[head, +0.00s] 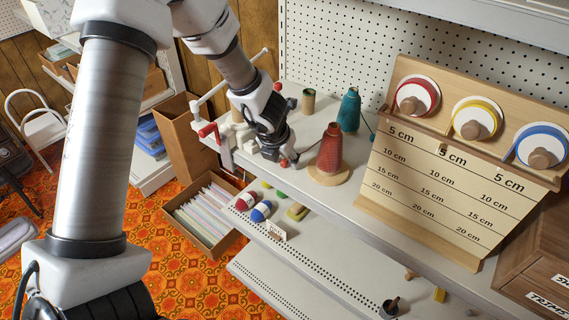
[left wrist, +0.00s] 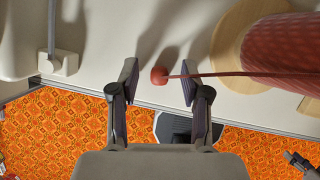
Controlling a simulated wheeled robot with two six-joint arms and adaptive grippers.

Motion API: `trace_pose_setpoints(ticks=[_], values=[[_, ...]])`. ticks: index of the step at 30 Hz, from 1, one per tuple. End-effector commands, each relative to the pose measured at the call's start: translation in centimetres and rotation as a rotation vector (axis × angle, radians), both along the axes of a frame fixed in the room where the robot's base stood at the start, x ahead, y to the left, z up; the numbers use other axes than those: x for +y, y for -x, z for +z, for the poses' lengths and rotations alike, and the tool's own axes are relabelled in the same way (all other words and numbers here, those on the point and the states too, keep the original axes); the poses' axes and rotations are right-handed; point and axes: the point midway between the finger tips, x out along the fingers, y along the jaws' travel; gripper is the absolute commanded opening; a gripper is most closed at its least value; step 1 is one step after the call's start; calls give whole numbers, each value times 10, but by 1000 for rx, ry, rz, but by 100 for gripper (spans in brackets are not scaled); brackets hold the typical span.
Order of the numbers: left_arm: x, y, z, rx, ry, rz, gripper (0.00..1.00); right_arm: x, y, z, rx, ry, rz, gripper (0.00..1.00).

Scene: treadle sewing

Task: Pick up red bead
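The small red bead (left wrist: 159,75) lies at the front edge of the grey shelf, on the end of a dark red thread running right to the red thread cone (left wrist: 288,45). In the left wrist view my left gripper (left wrist: 159,82) is open, with one finger on each side of the bead and visible gaps. In the head view my left gripper (head: 279,152) is low over the shelf, left of the red cone (head: 330,150), and the bead (head: 284,163) shows just by its fingertips.
The red cone stands on a round wooden base (head: 328,176) close right of my left gripper. A teal cone (head: 349,110) stands behind it. A ribbon board (head: 445,170) stands at the right.

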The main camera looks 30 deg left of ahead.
Motion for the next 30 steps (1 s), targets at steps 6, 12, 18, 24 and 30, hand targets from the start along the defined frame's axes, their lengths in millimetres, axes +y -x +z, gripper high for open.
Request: trace_pose_setpoints(ticks=[6, 12, 18, 24, 30], values=[[0, 0, 0, 0, 0, -1, 8, 0, 0, 0, 0, 0, 0, 40], [0, 0, 0, 1, -1, -1, 8, 0, 0, 0, 0, 0, 0, 40], [0, 0, 5, 1, -1, -2, 8, 0, 0, 4, 0, 0, 0, 40], [0, 0, 28, 0, -1, -1, 8, 0, 0, 21, 0, 0, 0, 40], [-16, 10, 32, -1, -4, -6, 8, 0, 0, 10, -1, 0, 0, 40]])
